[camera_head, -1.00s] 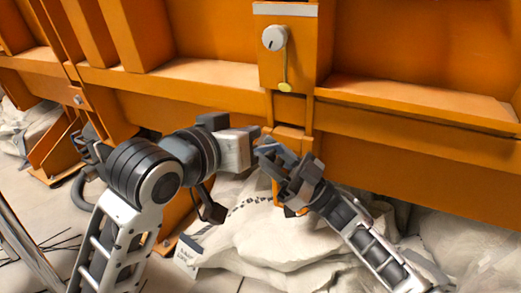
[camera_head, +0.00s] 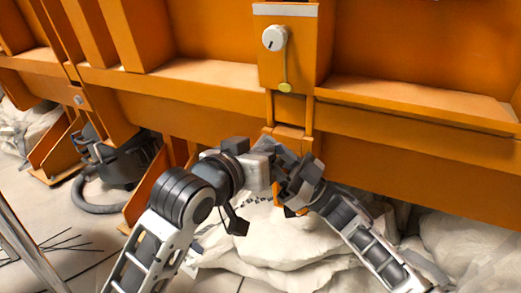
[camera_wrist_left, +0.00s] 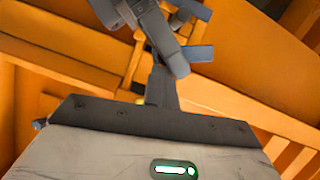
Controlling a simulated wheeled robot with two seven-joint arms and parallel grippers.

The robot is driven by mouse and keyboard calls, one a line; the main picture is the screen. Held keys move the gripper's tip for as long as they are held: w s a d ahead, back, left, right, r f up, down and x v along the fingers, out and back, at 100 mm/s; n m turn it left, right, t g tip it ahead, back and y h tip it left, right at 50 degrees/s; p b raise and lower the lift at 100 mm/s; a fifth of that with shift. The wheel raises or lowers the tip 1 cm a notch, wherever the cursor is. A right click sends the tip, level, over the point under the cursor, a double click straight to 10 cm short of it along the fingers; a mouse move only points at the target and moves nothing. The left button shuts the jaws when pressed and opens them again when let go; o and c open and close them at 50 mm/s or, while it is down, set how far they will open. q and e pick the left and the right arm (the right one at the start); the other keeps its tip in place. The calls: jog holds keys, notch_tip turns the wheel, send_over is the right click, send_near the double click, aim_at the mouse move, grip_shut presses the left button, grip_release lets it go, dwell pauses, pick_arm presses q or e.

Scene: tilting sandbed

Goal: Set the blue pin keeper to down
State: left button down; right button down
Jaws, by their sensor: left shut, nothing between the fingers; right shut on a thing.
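My left gripper (camera_head: 277,154) is in the middle of the head view, below the orange post, right beside my right gripper (camera_head: 287,172). The left gripper's fingers (camera_wrist_left: 160,87) are shut and empty, and their tips are close to the right gripper (camera_wrist_left: 150,25) in the left wrist view. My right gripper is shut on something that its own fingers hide. A small blue-grey bar (camera_wrist_left: 197,53) sticks out beside the right gripper. I cannot tell whether it is the blue pin keeper or a gripper part. The keeper's position cannot be read.
A white dial (camera_head: 274,38) and a yellow-green knob (camera_head: 285,88) on a thin rod are on the orange post plate (camera_head: 304,60) above the grippers. Pale sacks (camera_head: 285,245) lie below. A dark machine with a hose (camera_head: 110,165) stands at the left.

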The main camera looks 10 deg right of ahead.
pick_arm(q)
jog(key=shift+s+f, duration=0.1)
jog(key=shift+f, duration=0.55)
pick_arm(e)
jog(key=shift+s+a+f+g, duration=0.15)
jog(key=shift+s+a+g, duration=0.2)
jog(key=shift+g, duration=0.05)
jog(key=c, duration=1.2)
grip_release()
jog(key=shift+o, duration=0.4)
jog(key=shift+d, duration=0.1)
